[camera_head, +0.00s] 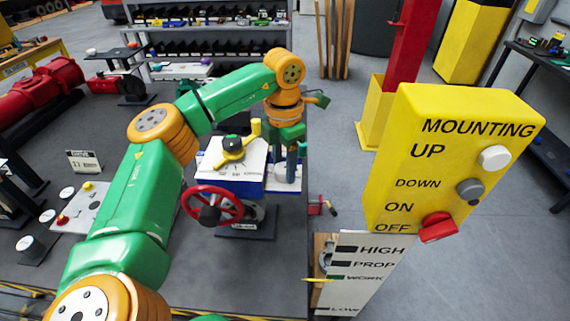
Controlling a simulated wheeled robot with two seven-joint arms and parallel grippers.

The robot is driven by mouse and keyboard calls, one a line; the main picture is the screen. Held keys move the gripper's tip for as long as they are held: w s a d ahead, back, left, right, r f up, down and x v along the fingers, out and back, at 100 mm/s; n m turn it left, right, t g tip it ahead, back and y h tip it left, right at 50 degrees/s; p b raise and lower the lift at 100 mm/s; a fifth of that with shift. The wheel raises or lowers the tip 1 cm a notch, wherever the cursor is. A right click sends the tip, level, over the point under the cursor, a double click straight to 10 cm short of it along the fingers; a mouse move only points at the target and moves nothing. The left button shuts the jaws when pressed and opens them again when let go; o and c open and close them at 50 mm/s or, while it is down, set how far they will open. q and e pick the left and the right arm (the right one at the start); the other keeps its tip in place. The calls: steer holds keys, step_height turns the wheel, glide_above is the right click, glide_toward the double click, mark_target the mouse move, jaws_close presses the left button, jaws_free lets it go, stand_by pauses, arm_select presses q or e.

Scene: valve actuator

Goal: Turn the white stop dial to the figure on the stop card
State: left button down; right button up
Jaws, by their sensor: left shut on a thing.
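The valve actuator (228,180) is a blue box with a white sloping top, a black knob with a yellow lever, and a red handwheel (212,206) on its front. A small white dial (286,185) sits at its right side, mostly hidden by my gripper. My left gripper (291,172) points down from above and is shut on this white dial; its fingertips are partly hidden against it. A small white card (85,161) with dark print stands at the left; its figures are too small to read surely. My right gripper is not in view.
A yellow control box (445,160) with buttons stands close at the right, above a white lettered panel (362,275). Shelves (210,40) stand behind.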

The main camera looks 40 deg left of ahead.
arm_select(q)
steer(key=n, duration=1.1)
steer(key=shift+a+f+n+b, duration=0.1)
steer(key=shift+n+b, duration=0.2)
steer(key=n, duration=0.5)
steer(key=shift+s, duration=0.1)
steer(key=n, duration=0.6)
steer(key=shift+b, duration=0.35)
steer(key=shift+c, duration=1.7)
jaws_free()
